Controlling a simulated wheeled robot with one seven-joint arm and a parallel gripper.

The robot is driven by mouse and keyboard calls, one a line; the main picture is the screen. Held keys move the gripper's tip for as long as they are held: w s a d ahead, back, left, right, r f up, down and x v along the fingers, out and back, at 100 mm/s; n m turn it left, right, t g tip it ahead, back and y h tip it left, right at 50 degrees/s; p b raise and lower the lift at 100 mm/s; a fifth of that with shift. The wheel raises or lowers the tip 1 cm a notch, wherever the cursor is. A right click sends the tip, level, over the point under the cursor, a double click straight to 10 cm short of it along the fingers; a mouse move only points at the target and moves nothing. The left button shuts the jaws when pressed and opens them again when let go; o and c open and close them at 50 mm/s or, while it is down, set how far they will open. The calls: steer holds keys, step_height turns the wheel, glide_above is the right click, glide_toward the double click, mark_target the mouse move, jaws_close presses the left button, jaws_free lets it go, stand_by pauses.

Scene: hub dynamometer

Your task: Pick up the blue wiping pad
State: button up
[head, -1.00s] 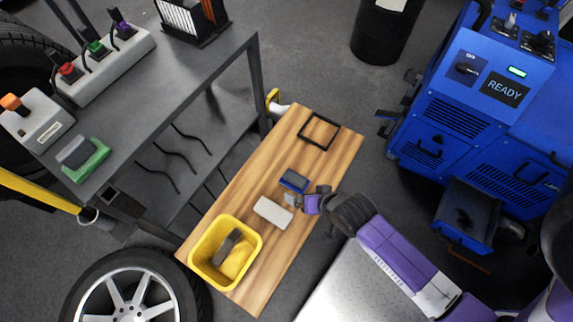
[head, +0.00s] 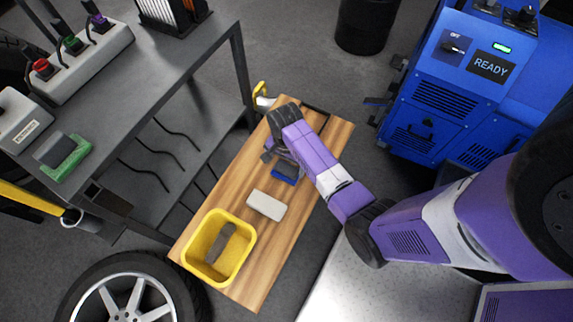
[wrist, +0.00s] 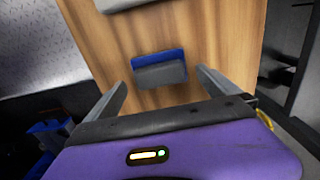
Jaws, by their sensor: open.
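The blue wiping pad (head: 284,179) lies on the wooden board, partly hidden by my arm in the head view. In the wrist view the pad (wrist: 160,70) shows a grey block-like top and a blue edge. My gripper (wrist: 161,78) is open, its two fingers apart on either side of the pad's width in that view. Nothing is held between them. In the head view my gripper (head: 270,155) is beside the pad, toward the shelf side; its height above the board is hard to tell.
A pale grey block (head: 266,205) lies near the pad on the wooden board (head: 240,285). A yellow bin (head: 250,240) with a dark block inside stands at the board's near end. A grey shelf unit (head: 150,80) is at left, a blue machine (head: 425,120) at right.

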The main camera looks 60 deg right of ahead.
mark_target(287, 168)
step_height(287, 168, down, 5)
steer(key=shift+s+d+b, duration=0.1)
steer(key=shift+d+b, duration=0.05)
steer(key=shift+b, duration=0.45)
steer(key=shift+c, duration=0.4)
steer(key=c, duration=1)
steer(key=shift+c, duration=0.2)
steer(key=shift+r, duration=0.1)
step_height(287, 168, up, 20)
steer(key=p, duration=0.4)
steer(key=shift+p, duration=0.35)
